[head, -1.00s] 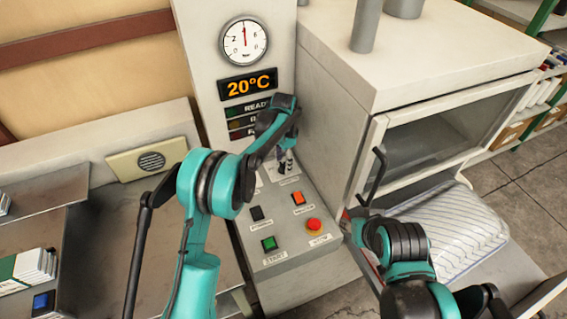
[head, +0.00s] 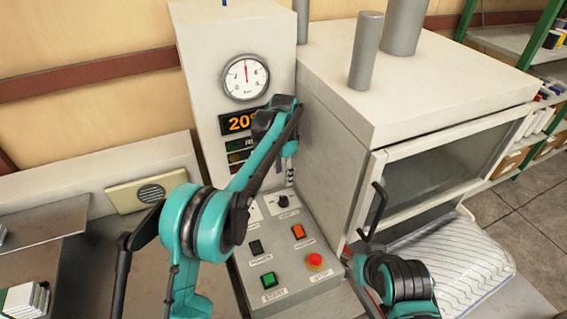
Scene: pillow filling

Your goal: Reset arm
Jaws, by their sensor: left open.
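My left arm reaches up from the lower left. Its gripper (head: 290,172) points down in front of the control column, above the knob (head: 284,201) on the sloped control panel (head: 270,235). It is open and holds nothing that I can see. My right arm shows at the lower right, in front of the machine. Its wrist is near the door handle and the pillow, and its fingertips are not clearly visible.
The panel has a black switch (head: 256,248), orange switch (head: 298,232), green button (head: 268,280) and red stop button (head: 314,260). A gauge (head: 245,77) is above. The white machine's window door (head: 440,173) has a black handle (head: 375,210). A striped pillow (head: 455,265) lies below it.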

